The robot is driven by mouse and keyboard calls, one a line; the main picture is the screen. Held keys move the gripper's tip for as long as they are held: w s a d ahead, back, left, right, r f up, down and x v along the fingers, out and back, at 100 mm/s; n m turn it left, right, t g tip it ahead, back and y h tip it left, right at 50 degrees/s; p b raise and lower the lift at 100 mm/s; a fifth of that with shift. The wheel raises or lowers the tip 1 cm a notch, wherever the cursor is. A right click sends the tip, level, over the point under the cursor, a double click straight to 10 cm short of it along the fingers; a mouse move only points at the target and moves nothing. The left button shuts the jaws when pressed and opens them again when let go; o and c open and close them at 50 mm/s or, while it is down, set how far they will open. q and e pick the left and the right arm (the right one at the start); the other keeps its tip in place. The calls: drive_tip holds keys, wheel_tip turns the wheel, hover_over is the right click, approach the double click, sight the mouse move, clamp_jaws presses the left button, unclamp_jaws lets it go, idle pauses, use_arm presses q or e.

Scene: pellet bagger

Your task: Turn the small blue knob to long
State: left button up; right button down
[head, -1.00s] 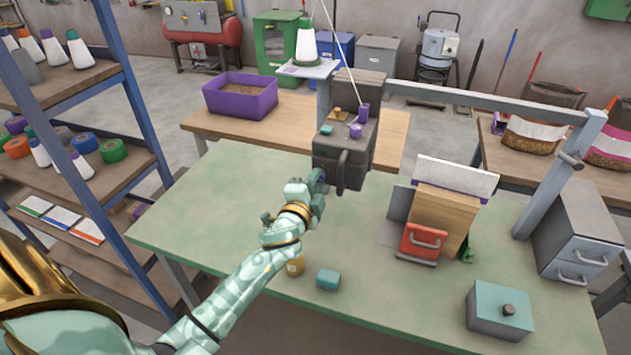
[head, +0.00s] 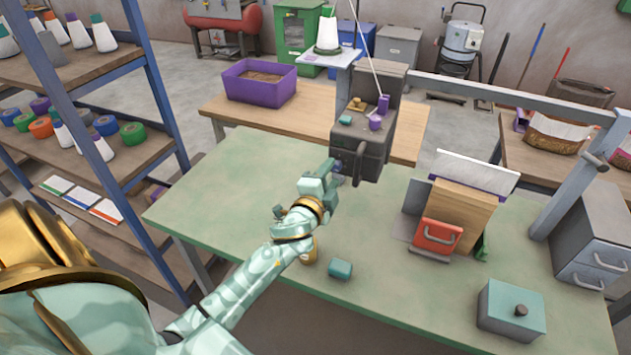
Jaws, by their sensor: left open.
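The dark grey machine head (head: 372,140) stands at the back edge of the green table, with a thread running up from it. I cannot clearly make out a small blue knob or any "long" mark. My left gripper (head: 338,170) is open at the lower left side of the machine head, very close to it. The gripper's own body hides much of its fingertips and that part of the machine; I cannot tell whether they touch. My right gripper is not in view.
A grey box with a teal top (head: 512,308) sits front right. The table's left part is clear.

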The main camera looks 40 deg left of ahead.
use_arm(q)
drive_tip(key=b+v, duration=0.1)
drive_tip(key=v, duration=1.3)
drive_tip(key=shift+s, duration=0.4)
drive_tip(key=shift+d, duration=0.15)
drive_tip(key=s+d+f+n+g+h+b, duration=0.1)
drive_tip(key=s+d+f+n+g, duration=0.2)
drive_tip(key=f, duration=0.9)
drive_tip(key=s+f+n+g+h, duration=0.1)
drive_tip(key=s+f+g, duration=0.3)
drive_tip(key=f, duration=0.7)
drive_tip(key=s+d+f+n+g+h+b, duration=0.15)
drive_tip(key=s+f, duration=0.25)
drive_tip(key=f, duration=0.8)
drive_tip(key=s+f+n+g+b, duration=0.1)
drive_tip(key=s+f+g, duration=0.3)
drive_tip(key=s+f, duration=0.5)
drive_tip(key=s+f+n+g+b, duration=0.1)
drive_tip(key=s+f+g, duration=0.3)
drive_tip(key=s+f, duration=0.6)
drive_tip(key=s+n, duration=0.1)
drive_tip(key=s, duration=0.5)
drive_tip(key=shift+w, duration=0.1)
